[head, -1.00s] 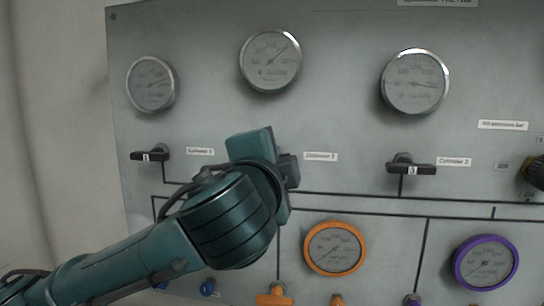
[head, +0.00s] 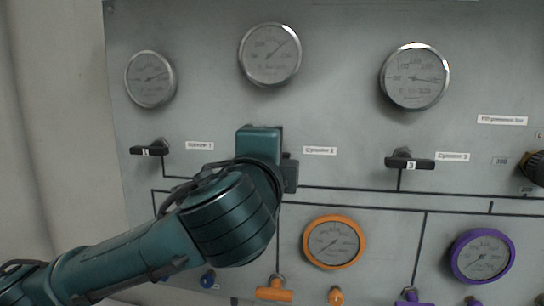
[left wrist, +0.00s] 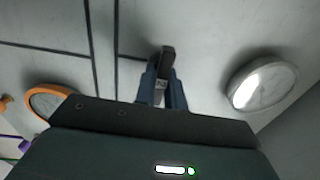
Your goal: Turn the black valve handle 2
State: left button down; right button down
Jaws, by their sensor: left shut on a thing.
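The black valve handle 2 (left wrist: 168,55) shows in the left wrist view, with a pale number tag on it. My left gripper (left wrist: 162,86) is shut on it, one finger on each side. In the head view my left gripper (head: 287,168) is at the panel, left of the Cylinder 2 label (head: 320,151). My wrist hides most of the handle there, so its exact angle is unclear. My right gripper is not in view.
Black handle 1 (head: 149,149) is to the left and black handle 3 (head: 410,161) to the right, both roughly level. Round gauges, including a silver one (head: 270,55) and an orange-rimmed one (head: 334,242), stand out from the grey panel (head: 340,100).

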pick_arm(q)
jog(key=c, duration=1.7)
grip_release()
jog(key=shift+o, duration=1.1)
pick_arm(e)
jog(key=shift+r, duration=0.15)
pick_arm(q)
jog(key=shift+s, duration=0.1)
